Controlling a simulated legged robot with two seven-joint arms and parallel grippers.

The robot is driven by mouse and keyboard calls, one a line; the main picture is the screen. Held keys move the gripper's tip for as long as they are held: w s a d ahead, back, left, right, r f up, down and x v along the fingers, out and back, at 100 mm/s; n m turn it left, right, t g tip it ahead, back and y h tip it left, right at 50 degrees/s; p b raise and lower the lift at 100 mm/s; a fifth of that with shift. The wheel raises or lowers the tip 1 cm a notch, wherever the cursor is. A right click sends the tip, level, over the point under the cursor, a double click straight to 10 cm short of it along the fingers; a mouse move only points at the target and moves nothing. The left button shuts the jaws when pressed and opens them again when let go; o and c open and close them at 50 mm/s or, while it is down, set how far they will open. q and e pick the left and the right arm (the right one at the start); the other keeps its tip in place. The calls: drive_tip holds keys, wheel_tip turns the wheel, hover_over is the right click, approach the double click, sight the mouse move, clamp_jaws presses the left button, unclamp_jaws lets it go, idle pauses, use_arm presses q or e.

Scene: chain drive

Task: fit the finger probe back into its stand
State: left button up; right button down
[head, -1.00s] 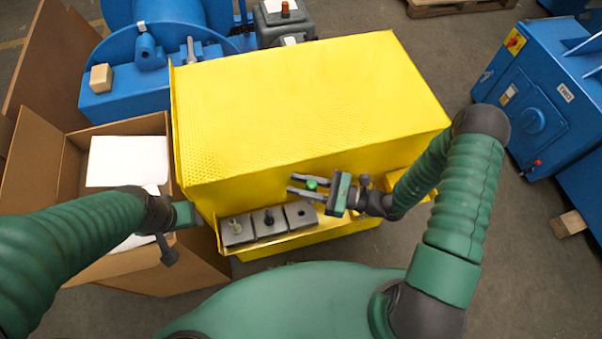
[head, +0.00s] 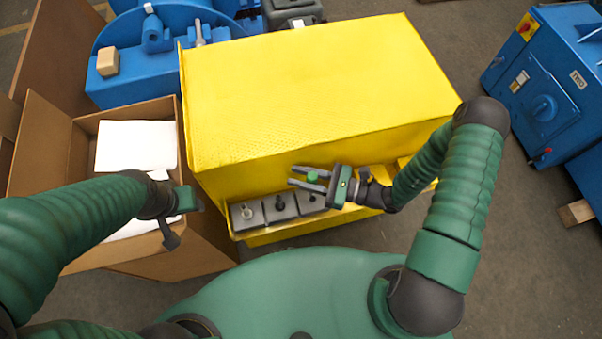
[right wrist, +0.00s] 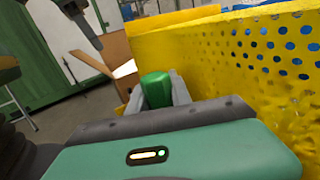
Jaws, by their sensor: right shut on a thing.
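The finger probe shows as a green handle (head: 312,177) between the fingers of my right gripper (head: 304,178), which is shut on it. It also shows in the right wrist view (right wrist: 156,90); its lower part is hidden. Grey blocks stand in a row on the yellow ledge. The left block (head: 246,218) carries a pale pin and the middle block (head: 280,210) a dark one. The right block (head: 307,205), which looks like the stand, lies just below the gripper in the picture, its top partly covered. My left gripper (head: 187,200) is by the carton; its fingers are unclear.
The perforated yellow guard (head: 310,95) rises just behind the blocks and close beside my right gripper. An open carton (head: 85,235) with white sheets is at left.

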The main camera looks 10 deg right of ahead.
use_arm(q)
drive_tip(key=shift+d+f+b, duration=0.3)
drive_tip(key=shift+f+b, duration=0.15)
drive_tip(key=shift+f, duration=0.1)
drive_tip(key=shift+d+f+b, duration=0.25)
drive_tip(key=shift+f+b, duration=0.15)
drive_tip(key=shift+f, duration=0.15)
use_arm(e)
drive_tip(key=f, duration=0.1)
drive_tip(key=d+f, duration=0.1)
drive_tip(key=f, duration=0.1)
drive_tip(key=shift+f, duration=0.15)
use_arm(q)
drive_tip(key=shift+a, duration=0.35)
use_arm(e)
drive_tip(key=shift+a, duration=0.3)
drive_tip(key=shift+d, duration=0.1)
use_arm(q)
drive_tip(key=shift+d+r, duration=0.1)
drive_tip(key=shift+d, duration=0.15)
use_arm(e)
drive_tip(key=shift+d, duration=0.25)
use_arm(q)
drive_tip(key=shift+a+r, duration=0.1)
drive_tip(key=shift+r, duration=0.05)
use_arm(e)
drive_tip(key=shift+a, duration=0.35)
